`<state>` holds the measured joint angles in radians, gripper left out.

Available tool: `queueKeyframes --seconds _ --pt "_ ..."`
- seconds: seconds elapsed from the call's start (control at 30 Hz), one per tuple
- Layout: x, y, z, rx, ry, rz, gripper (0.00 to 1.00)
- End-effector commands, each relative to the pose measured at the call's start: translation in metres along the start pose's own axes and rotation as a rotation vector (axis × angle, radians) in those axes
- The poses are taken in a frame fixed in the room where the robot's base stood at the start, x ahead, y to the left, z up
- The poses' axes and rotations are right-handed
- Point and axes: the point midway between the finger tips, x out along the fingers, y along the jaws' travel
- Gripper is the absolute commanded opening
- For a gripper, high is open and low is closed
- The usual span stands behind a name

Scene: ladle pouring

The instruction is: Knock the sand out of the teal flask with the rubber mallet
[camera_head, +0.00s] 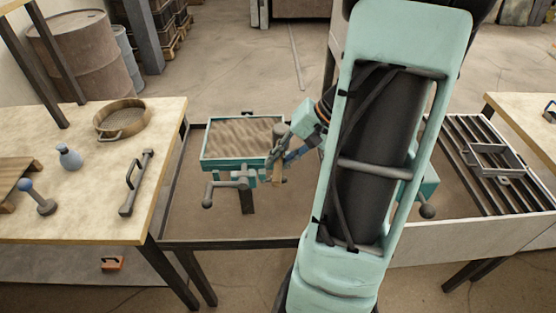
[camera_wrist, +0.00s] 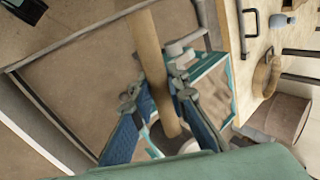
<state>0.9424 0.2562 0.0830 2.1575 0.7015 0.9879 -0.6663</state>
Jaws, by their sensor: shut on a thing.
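The teal flask (camera_head: 206,157) is an open rectangular box full of brown sand (camera_head: 243,137). It sits on a post with side handles, left of my arm. My gripper (camera_head: 281,152) is at the flask's right front corner, partly hidden by my arm. It is shut on the wooden handle of the mallet (camera_head: 277,175). In the wrist view the mallet's handle (camera_wrist: 148,48) runs between the fingers of my gripper (camera_wrist: 160,88), and its head is partly hidden low between them. The flask (camera_wrist: 228,77) also shows there, just right of the fingers. I cannot tell whether the mallet touches the flask.
The left table (camera_head: 90,220) holds a round sieve (camera_head: 122,118), a blue-grey bottle (camera_head: 69,157), a blue-topped tool (camera_head: 42,203) and a dark handled tool (camera_head: 136,185). A slatted metal rack (camera_head: 485,170) stands at right. The sandy bin floor (camera_head: 200,222) below the flask looks clear.

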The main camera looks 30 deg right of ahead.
Motion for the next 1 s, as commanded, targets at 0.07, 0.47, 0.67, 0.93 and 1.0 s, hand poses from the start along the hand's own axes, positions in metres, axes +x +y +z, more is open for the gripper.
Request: queueKeyframes --seconds 0.07,0.47,0.67,0.93,1.0 --pt "0.008 0.005 0.0 -0.001 0.001 0.0 0.0" --pt "0.019 0.013 0.0 -0.001 0.001 0.0 0.0" --pt "0.003 0.002 -0.001 -0.002 0.002 0.001 0.0" --pt "-0.005 -0.004 0.0 -0.001 0.001 0.0 0.0" --pt "-0.005 -0.003 0.0 0.0 0.001 0.0 0.0"
